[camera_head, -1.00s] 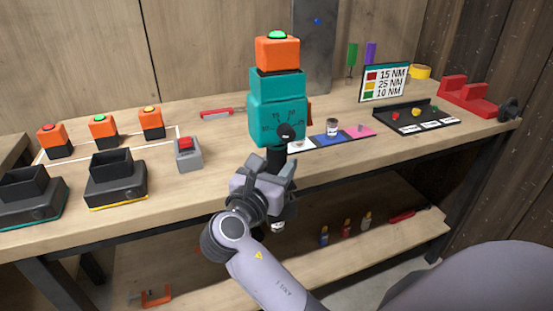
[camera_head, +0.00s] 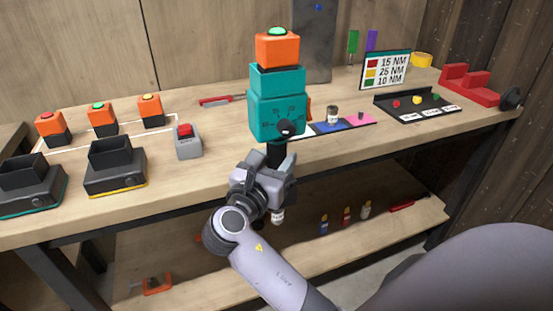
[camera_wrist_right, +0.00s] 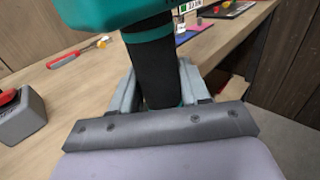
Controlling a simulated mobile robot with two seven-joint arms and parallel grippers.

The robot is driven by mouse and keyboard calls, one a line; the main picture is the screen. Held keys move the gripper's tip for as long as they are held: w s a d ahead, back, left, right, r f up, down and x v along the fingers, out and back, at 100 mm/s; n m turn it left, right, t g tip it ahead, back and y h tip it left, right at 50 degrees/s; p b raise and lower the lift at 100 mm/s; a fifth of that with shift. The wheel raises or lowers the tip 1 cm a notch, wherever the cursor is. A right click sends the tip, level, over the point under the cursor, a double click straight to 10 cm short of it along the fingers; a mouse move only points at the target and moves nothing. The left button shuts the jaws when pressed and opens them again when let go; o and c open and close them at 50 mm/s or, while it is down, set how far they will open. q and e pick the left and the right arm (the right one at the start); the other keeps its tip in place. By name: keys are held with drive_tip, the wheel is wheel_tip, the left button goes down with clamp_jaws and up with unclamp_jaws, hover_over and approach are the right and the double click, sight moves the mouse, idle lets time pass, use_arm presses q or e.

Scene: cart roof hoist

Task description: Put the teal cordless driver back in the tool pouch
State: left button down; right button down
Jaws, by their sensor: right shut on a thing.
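The teal cordless driver (camera_head: 278,112) is held up in front of the workbench, with an orange battery (camera_head: 277,49) with a green-lit top on its upper end. My right gripper (camera_head: 276,160) is shut on its black handle. In the right wrist view the dark grip (camera_wrist_right: 152,70) stands between the two fingers of my right gripper (camera_wrist_right: 158,88), and the teal body shows at the top edge. I see no tool pouch in these views. My left gripper is not in view.
On the bench (camera_head: 215,160) stand several orange batteries (camera_head: 103,117), black chargers (camera_head: 115,168) and a grey box with a red button (camera_head: 187,141). A torque sign (camera_head: 385,73), black tray (camera_head: 418,107) and red stand (camera_head: 468,88) are at right. A lower shelf (camera_head: 310,247) holds small bottles.

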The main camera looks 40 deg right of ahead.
drive_tip(key=shift+f, duration=0.55)
idle(0.4)
